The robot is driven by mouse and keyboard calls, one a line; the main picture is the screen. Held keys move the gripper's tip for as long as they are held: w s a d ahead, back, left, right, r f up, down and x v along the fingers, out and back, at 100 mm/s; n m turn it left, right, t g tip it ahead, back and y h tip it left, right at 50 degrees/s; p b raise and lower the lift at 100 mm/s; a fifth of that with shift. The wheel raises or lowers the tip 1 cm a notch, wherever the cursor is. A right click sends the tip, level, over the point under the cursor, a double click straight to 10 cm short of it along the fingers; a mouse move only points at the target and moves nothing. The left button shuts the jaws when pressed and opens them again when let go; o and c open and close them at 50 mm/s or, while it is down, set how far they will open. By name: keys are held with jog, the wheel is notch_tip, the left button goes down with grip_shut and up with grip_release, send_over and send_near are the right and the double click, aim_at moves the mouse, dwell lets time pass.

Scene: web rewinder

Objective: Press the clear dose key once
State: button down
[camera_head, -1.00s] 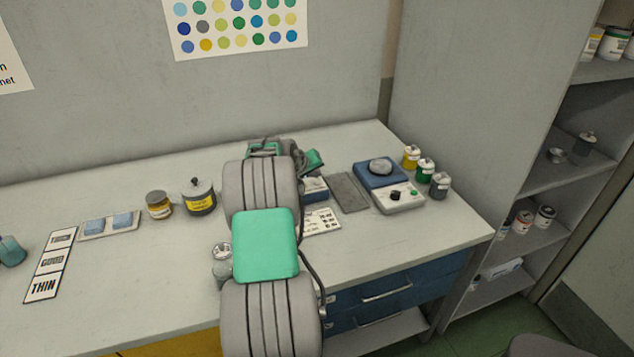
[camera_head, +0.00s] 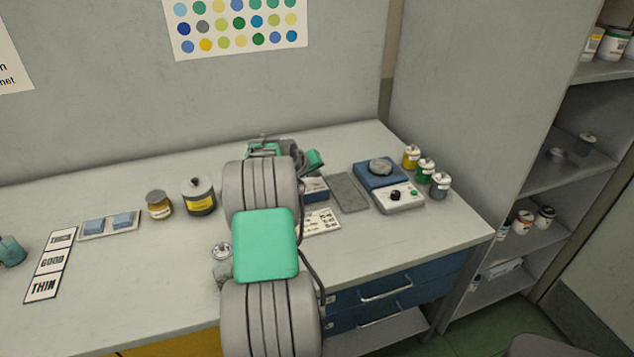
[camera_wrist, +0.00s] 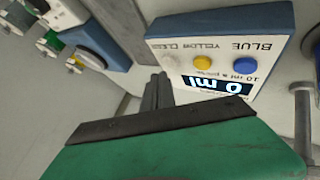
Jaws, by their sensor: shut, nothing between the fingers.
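The dosing unit (camera_wrist: 222,40) has a white face with a blue casing and fills the upper right of the wrist view. Its printed labels appear upside down. A pale clear key (camera_wrist: 172,62), a yellow key (camera_wrist: 203,62) and a blue key (camera_wrist: 246,65) sit in a row. The display (camera_wrist: 218,85) reads 0 ml. My gripper (camera_wrist: 158,78) is shut and empty, its dark fingertips just below and left of the clear key in the picture. I cannot tell how wide the gap is. In the head view my arm hides the gripper and most of the unit (camera_head: 316,190).
In the head view, a grey mat (camera_head: 348,193), a blue scale (camera_head: 380,172) and a white control box (camera_head: 398,197) stand right of my arm. Several small jars (camera_head: 425,170) line the right. A yellow-labelled pot (camera_head: 199,198) stands left.

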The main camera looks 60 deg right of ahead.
aim_at(315, 183)
jog(key=shift+f+b, duration=0.4)
jog(key=shift+f+b, duration=0.35)
jog(key=shift+f, duration=0.1)
dwell(0.6)
jog(key=shift+r, duration=0.1)
jog(key=shift+r+p, duration=0.4)
jog(key=shift+r, duration=0.3)
jog(key=shift+r+p, duration=1.4)
jog(key=shift+r, duration=1.2)
